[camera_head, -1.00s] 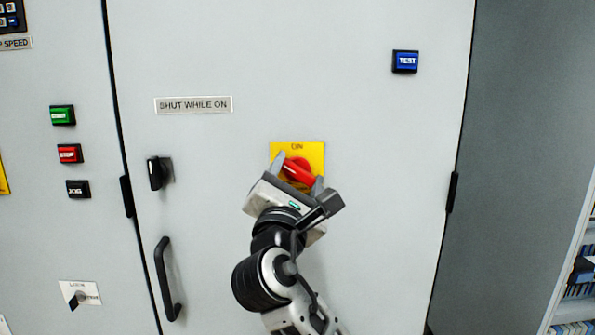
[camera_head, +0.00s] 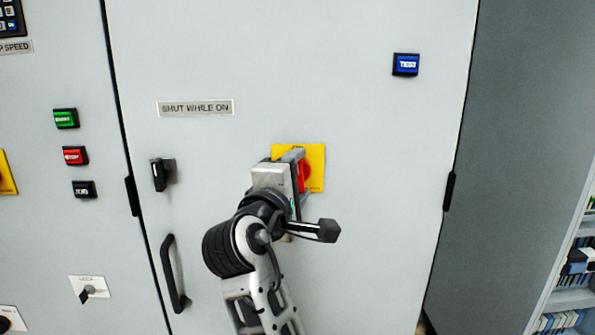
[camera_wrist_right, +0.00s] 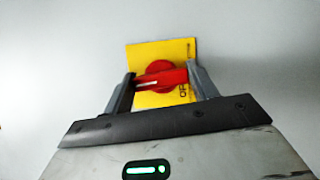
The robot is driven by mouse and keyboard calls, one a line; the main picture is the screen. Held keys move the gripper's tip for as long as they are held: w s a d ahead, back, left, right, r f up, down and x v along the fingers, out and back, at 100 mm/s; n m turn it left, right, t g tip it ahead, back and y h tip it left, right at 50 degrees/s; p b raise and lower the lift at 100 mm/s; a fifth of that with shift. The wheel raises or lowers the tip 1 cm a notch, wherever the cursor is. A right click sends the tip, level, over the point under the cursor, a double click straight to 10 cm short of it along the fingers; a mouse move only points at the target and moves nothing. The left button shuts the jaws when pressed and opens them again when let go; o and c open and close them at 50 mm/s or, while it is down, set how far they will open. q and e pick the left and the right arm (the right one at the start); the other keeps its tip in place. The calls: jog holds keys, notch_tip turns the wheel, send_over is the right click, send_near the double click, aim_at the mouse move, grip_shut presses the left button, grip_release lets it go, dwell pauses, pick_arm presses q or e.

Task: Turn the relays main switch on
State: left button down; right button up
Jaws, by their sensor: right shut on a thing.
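The relays main switch is a red rotary handle (camera_head: 305,176) on a yellow plate (camera_head: 318,157) on the cabinet door. My right gripper (camera_head: 298,178) is at the switch, partly hiding it and the plate's lettering. In the right wrist view the red handle (camera_wrist_right: 162,78) lies between the two fingers of the right gripper (camera_wrist_right: 165,82), one finger at each end, and the gripper is shut on it. The yellow plate (camera_wrist_right: 160,52) shows behind it, with part of the word OFF at its right. In the head view the handle looks about upright. My left gripper is not in view.
The grey cabinet door (camera_head: 380,220) has a black handle (camera_head: 173,272), a black latch (camera_head: 160,174), a SHUT WHILE ON label (camera_head: 196,108) and a blue TEST button (camera_head: 406,65). Buttons (camera_head: 75,155) are on the left panel. A shelf (camera_head: 568,295) stands at the far right.

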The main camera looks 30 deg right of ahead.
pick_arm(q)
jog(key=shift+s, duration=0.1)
pick_arm(e)
jog(key=shift+m, duration=0.5)
jog(key=o, duration=1)
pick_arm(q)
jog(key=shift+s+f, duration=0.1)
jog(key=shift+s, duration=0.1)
